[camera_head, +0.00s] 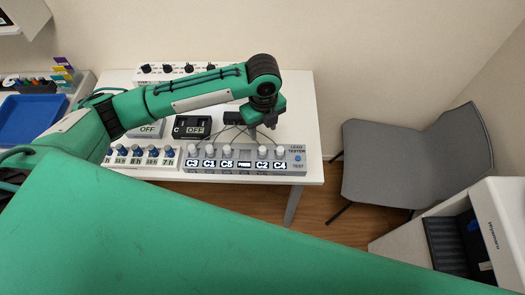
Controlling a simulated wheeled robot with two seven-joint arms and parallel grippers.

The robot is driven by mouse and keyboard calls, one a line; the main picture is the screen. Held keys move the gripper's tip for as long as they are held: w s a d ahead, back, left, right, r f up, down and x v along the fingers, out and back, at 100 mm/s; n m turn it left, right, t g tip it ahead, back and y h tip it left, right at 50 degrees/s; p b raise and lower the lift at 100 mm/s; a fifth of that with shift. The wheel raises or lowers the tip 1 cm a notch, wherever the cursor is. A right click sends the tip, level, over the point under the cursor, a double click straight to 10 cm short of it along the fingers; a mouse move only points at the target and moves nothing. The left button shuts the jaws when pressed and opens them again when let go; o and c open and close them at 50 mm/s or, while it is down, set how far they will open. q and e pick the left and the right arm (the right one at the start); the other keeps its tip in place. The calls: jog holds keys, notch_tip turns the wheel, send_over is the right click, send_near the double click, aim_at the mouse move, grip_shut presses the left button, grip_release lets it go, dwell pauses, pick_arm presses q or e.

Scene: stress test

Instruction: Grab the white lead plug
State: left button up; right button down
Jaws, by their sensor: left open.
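The grey lead tester (203,172) lies along the front edge of the white table. White plugs stand in a row on it, such as one above the C3 label (190,151) and one above the C4 label (279,151). Thin dark leads run behind them. My left gripper (261,126) points down just behind the tester's right half, near the plugs above C2 and C4. It is open, and I see nothing held in it. Whether it touches a plug or lead is unclear. My right gripper is not in view.
Left of the tester is a white panel with blue knobs (148,154). A white unit with black knobs (167,71) is at the back. A grey chair (385,165) stands right of the table. A blue tray (30,116) is left.

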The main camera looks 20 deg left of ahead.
aim_at(262, 149)
pick_arm(q)
notch_tip(262, 149, down, 6)
jog(key=shift+f+p, duration=0.25)
jog(key=shift+p, duration=0.3)
notch_tip(262, 149, down, 5)
jog(key=shift+s+a+r+p, duration=0.1)
jog(key=shift+p, duration=1.05)
jog(key=shift+f, duration=0.3)
grip_shut()
jog(key=shift+r, duration=0.1)
